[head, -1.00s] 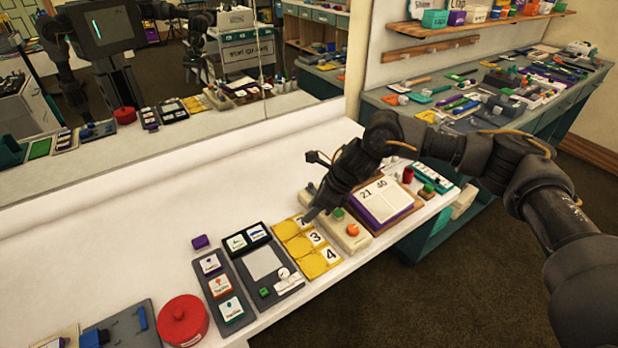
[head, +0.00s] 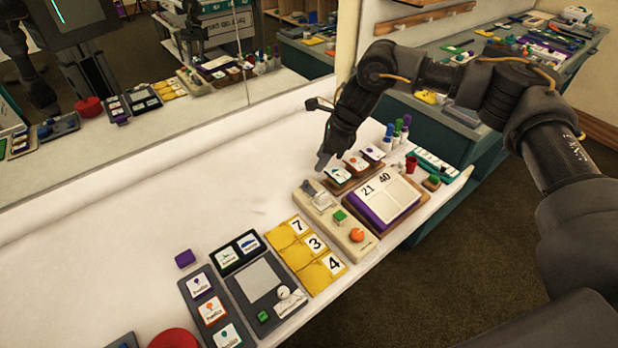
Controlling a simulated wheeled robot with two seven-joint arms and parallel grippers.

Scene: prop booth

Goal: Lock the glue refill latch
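A cream panel (head: 330,228) lies near the front edge of the white counter. I see no readable glue label, and the latch's position is too small to tell. My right gripper (head: 323,161) points down, above and behind the panel's back end, beside the picture cards. It looks apart from the latch-like part. Whether its fingers are open or shut does not show. My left gripper is not directly in view.
A purple flip board (head: 388,203) reading 21 40 stands right of the panel. Picture cards (head: 355,163) and bottles (head: 397,130) are behind it. Yellow number tiles (head: 306,257) lie to the left. A mirror (head: 180,60) backs the counter. The counter's back left is clear.

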